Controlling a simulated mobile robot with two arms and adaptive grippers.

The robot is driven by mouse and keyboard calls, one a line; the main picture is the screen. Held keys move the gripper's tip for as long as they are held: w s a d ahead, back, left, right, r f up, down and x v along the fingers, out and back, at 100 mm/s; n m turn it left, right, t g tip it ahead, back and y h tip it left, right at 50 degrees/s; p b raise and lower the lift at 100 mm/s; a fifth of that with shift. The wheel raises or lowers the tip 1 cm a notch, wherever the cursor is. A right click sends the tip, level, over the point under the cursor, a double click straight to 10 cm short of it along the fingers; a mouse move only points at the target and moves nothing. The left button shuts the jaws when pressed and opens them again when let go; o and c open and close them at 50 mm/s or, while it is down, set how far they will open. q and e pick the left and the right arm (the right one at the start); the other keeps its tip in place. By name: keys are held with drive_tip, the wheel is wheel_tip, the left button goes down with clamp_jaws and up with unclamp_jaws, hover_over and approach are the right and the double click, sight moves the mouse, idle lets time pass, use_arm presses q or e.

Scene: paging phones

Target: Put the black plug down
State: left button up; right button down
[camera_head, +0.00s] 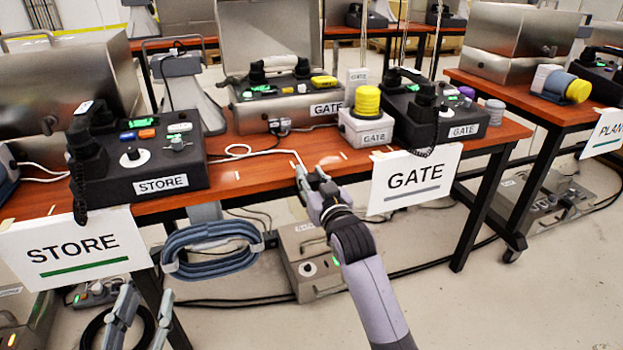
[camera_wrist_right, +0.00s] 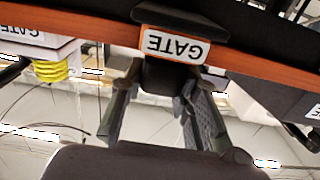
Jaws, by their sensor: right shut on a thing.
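My right gripper (camera_head: 309,173) is at the front edge of the wooden table between the STORE and GATE signs. In the right wrist view, its fingers are closed on a dark block (camera_wrist_right: 165,76), which I take to be the black plug. A white GATE label shows just beyond the block. In the head view the plug is not clear, being small and mostly hidden by the fingers. A white cable (camera_head: 245,152) on the tabletop runs to the gripper's tips. My left gripper (camera_head: 147,291) is open and empty, low in front of the table at the bottom left.
The STORE phone (camera_head: 150,155) stands left of the right gripper. The GATE phone (camera_head: 440,115) and a box with a yellow knob (camera_head: 367,105) stand to the right. The table (camera_head: 232,180) has a narrow clear strip along its front. A coiled blue cable (camera_head: 205,240) hangs below the edge.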

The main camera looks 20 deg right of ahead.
drive_tip(key=shift+f, duration=0.1)
drive_tip(key=shift+f, duration=0.15)
drive_tip(key=c, duration=1.2)
unclamp_jaws()
